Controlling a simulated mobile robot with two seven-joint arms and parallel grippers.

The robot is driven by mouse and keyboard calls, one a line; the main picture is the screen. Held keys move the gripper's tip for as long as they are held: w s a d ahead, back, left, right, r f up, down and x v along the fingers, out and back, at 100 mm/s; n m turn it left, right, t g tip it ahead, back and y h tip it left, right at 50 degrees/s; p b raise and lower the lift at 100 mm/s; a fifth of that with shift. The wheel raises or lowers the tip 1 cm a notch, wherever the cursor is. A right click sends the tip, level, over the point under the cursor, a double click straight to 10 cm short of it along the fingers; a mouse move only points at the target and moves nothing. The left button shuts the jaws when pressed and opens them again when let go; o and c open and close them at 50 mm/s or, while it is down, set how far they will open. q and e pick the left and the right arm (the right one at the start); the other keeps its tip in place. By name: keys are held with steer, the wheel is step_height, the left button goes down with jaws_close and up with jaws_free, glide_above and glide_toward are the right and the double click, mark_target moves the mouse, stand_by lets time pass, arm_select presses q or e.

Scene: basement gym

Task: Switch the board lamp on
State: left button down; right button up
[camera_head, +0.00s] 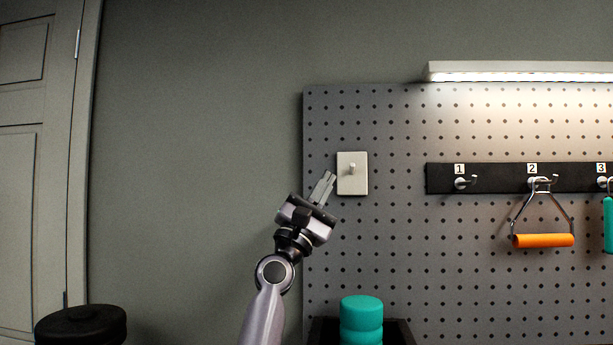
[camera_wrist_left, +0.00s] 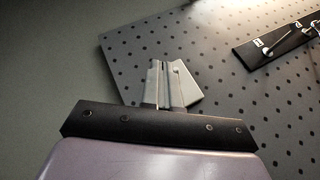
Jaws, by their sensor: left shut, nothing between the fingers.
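The board lamp (camera_head: 520,72) is a long pale bar above the pegboard in the head view, and its underside glows and lights the board below. A cream wall switch (camera_head: 352,186) with a small toggle (camera_head: 352,168) is mounted near the pegboard's left edge; the toggle appears tilted up. My left gripper (camera_head: 324,186) is shut and empty, just left of the switch plate; I cannot tell if it touches. In the left wrist view the shut fingers (camera_wrist_left: 165,72) partly cover the switch plate (camera_wrist_left: 188,84). My right gripper is not in view.
The grey pegboard (camera_head: 400,260) carries a black numbered hook rail (camera_head: 495,178). An orange-handled grip (camera_head: 543,240) hangs from hook 2, and a teal item (camera_head: 608,225) hangs at hook 3. A teal roller (camera_head: 361,318) stands below. A door (camera_head: 35,170) is at left; bare wall lies between.

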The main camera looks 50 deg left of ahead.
arm_select(q)
steer(key=shift+s+d+r, duration=0.1)
steer(key=shift+s+d, duration=0.15)
steer(key=shift+s, duration=0.7)
steer(key=shift+s+d, duration=0.3)
steer(key=shift+s, duration=0.65)
steer(key=shift+s+d+r, duration=0.1)
steer(key=shift+s+d, duration=0.15)
steer(key=shift+s, duration=0.7)
steer(key=shift+f, duration=0.1)
